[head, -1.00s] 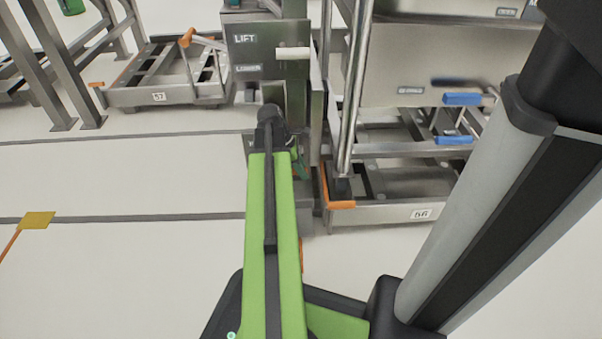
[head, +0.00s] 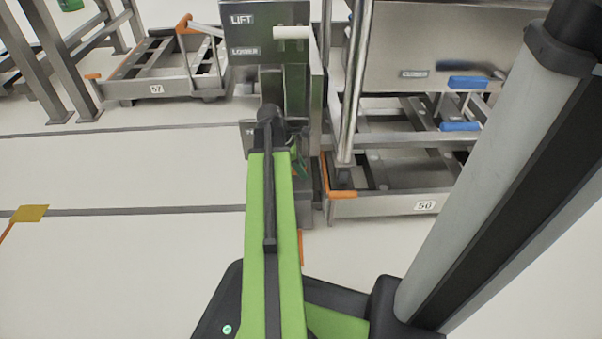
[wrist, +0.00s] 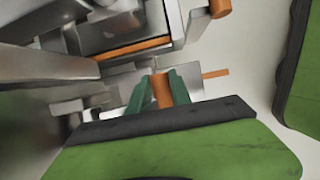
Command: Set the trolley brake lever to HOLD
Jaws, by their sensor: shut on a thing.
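In the wrist view the two dark green fingers of my gripper (wrist: 158,90) are closed around an upright orange handle (wrist: 161,92), which looks like the brake lever. In the head view my gripper (head: 299,168) is mostly hidden behind my green arm, low beside the steel lift post, and the held handle is not clear there. The trolley marked 50 or 56 (head: 385,206) stands just right of it, with an orange corner bar (head: 338,193). HOLD markings cannot be read in either view.
A steel lift column with LIFT and LOWER labels (head: 268,35) and a pale handle (head: 291,32) rises ahead of my arm. A bin with blue handles (head: 468,82) is at right. Trolley 57 (head: 160,90) stands back left.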

